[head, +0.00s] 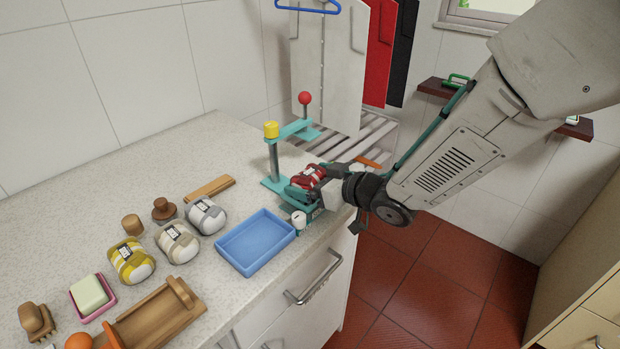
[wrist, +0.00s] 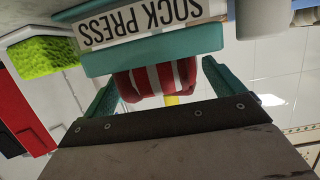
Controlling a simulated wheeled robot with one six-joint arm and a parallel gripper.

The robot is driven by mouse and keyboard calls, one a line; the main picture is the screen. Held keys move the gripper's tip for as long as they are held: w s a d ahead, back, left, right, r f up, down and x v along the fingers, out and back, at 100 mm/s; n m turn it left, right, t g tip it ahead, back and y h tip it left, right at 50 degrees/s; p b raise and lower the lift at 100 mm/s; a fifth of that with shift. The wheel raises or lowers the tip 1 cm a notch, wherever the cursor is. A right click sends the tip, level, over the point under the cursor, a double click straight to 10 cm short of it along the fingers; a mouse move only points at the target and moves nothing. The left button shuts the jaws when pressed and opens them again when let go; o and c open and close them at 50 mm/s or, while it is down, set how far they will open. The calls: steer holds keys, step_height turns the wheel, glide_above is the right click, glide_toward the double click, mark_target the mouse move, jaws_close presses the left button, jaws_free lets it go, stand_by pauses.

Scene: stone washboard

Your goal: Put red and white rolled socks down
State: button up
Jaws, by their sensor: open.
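The red and white rolled socks (head: 309,176) sit at the teal sock press (head: 272,184) near the counter's right edge. In the wrist view the socks (wrist: 150,82) show red and white stripes, against the teal part of the press (wrist: 150,50) with its upside-down "SOCK PRESS" label. My gripper (head: 322,183) reaches in from the right, around the socks. In the wrist view my gripper (wrist: 162,85) is open, with one finger on each side of the socks and a visible gap at the right finger. The underside of the socks is hidden.
A blue tray (head: 257,243) lies left of the press. Grey-white rolled socks (head: 206,216), other rolled socks (head: 178,242) and yellow ones (head: 131,261) stand further left. A wooden board (head: 150,320) and soap (head: 89,292) are near the front. Clothes (head: 330,70) hang behind.

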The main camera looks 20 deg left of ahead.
steer(key=v, duration=0.7)
steer(key=shift+s+a, duration=0.15)
steer(key=shift+s, duration=0.15)
